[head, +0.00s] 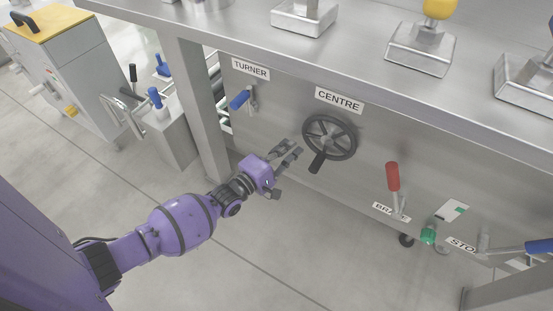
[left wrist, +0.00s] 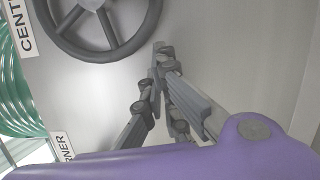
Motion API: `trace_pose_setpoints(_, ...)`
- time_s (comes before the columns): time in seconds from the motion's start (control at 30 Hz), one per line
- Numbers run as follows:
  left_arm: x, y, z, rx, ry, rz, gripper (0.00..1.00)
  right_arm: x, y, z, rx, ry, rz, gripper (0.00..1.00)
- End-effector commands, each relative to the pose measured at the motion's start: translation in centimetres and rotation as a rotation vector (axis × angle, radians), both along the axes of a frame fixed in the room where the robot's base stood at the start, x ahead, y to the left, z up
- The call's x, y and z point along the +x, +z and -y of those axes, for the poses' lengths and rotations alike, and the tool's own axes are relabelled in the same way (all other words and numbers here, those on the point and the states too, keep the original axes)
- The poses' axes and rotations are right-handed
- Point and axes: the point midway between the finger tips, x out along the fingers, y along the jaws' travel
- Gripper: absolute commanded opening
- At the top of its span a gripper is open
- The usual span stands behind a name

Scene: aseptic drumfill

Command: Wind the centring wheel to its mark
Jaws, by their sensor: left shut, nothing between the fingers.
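The centring wheel (head: 330,138) is a dark spoked handwheel on the steel front panel, under the CENTRE label (head: 339,101). Its crank handle (head: 317,163) sits at the lower left of the rim in the head view. In the left wrist view the wheel (left wrist: 80,51) is cut off by the top edge, and I do not see its handle there. My left gripper (head: 297,150) is shut and empty, just left of the wheel and apart from it; it also shows in the left wrist view (left wrist: 161,50). I cannot make out a mark on the wheel. My right gripper is out of view.
A blue-handled lever (head: 240,99) is under the TURNER label (head: 250,68). A red-handled lever (head: 393,177) and a green knob (head: 428,236) are right of the wheel. The steel worktop (head: 370,65) overhangs the panel, and a table leg (head: 196,110) stands at left.

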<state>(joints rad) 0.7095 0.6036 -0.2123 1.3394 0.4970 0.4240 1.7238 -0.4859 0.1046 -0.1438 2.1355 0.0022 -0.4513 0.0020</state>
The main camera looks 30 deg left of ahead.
Motion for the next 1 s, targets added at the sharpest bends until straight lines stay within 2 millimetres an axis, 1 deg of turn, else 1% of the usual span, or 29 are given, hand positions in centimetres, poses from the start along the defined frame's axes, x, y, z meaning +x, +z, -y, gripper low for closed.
trace_pose_setpoints(0.03,-0.4,-0.1,1.3,-0.008,-0.001,-0.003,0.00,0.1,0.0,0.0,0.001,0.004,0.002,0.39)
trace_pose_setpoints(0.1,-0.4,0.2,2.2,-0.006,-0.001,-0.002,0.00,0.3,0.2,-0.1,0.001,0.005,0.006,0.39)
trace_pose_setpoints(0.3,-0.5,0.4,3.6,-0.004,0.000,-0.002,0.00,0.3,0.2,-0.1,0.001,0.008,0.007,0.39)
trace_pose_setpoints(0.67,-0.5,0.4,3.8,-0.003,-0.001,-0.002,0.00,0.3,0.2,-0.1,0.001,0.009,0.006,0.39)
trace_pose_setpoints(0.83,-0.6,0.1,5.0,-0.061,-0.002,-0.005,0.00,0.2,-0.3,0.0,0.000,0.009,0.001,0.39)
trace_pose_setpoints(1.0,-0.6,0.2,5.0,-0.065,-0.001,-0.004,0.00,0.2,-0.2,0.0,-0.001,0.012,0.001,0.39)
